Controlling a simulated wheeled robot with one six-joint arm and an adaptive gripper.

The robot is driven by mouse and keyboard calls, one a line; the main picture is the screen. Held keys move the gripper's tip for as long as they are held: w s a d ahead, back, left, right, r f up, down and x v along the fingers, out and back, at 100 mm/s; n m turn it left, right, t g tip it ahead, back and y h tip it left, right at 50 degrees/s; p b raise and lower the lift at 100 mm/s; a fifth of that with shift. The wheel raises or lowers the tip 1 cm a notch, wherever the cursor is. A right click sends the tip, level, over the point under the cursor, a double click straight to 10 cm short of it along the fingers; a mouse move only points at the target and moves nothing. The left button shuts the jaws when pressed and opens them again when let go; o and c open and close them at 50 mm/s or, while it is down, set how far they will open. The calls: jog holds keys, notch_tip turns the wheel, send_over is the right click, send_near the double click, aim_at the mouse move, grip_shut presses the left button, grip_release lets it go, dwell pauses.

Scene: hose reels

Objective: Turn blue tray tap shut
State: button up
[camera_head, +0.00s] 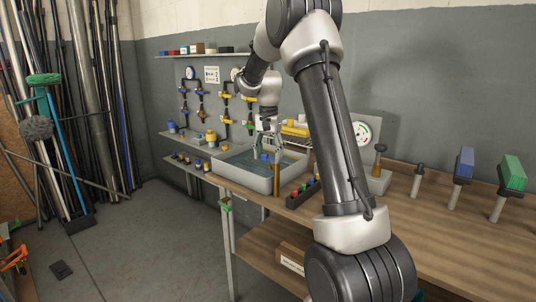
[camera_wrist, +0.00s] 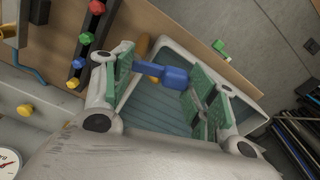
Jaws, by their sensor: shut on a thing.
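The blue tap handle (camera_wrist: 172,76) lies between the green pads of my gripper (camera_wrist: 163,82) in the wrist view. My gripper is shut on it, one finger at each end. The handle lies over the grey-white tray (camera_wrist: 250,122), near its rim. In the head view my gripper (camera_head: 267,150) reaches down over the tray (camera_head: 238,176), which stands on the wooden bench. A brown-orange post (camera_head: 277,179) rises at the tray's near right edge. The tap's body under the handle is mostly hidden by my fingers.
A dark strip with red, blue, green and yellow knobs (camera_wrist: 86,38) lies beside the tray. A gauge (camera_head: 362,132) stands to the right behind my arm. Pipes with valves (camera_head: 225,95) cover the back wall. The right bench holds several upright tools (camera_head: 464,165).

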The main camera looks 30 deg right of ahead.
jog(key=shift+d+f+m, duration=0.15)
jog(key=shift+m, duration=0.65)
jog(key=shift+d+f+m, duration=0.15)
jog(key=shift+m, duration=0.65)
jog(key=o, duration=1)
jog(key=shift+w, duration=0.15)
jog(key=shift+d+r, duration=0.1)
notch_tip(320, 180, up, 12)
jog(key=shift+w, duration=0.1)
